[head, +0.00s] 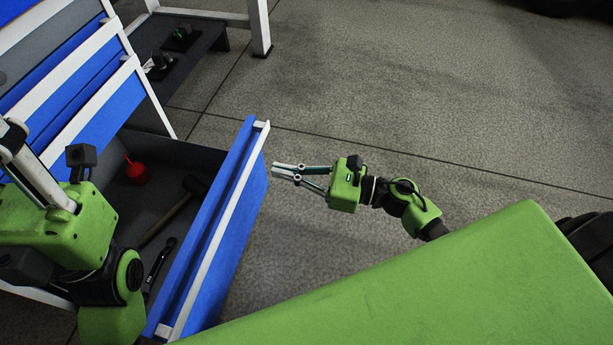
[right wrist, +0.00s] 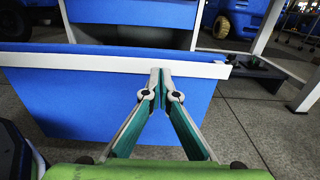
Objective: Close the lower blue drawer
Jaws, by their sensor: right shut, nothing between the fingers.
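The lower blue drawer (head: 232,240) is pulled well out of the cabinet in the head view, with its grey inside uncovered. In the right wrist view its blue front (right wrist: 85,105) faces me, with a white strip (right wrist: 100,62) along the top. My right gripper (head: 274,170) is shut and empty, just outside the drawer front near its far end. In the right wrist view its fingertips (right wrist: 160,74) overlap the white strip; I cannot tell whether they touch. My left gripper (head: 22,150) is at the left edge by the cabinet, its tips not clear.
Inside the drawer lie a red object (head: 136,172), a hammer (head: 178,212) and a dark tool (head: 158,265). Upper blue drawers (head: 95,105) sit above. A white-legged bench (head: 259,25) with a low dark shelf (head: 195,45) stands behind.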

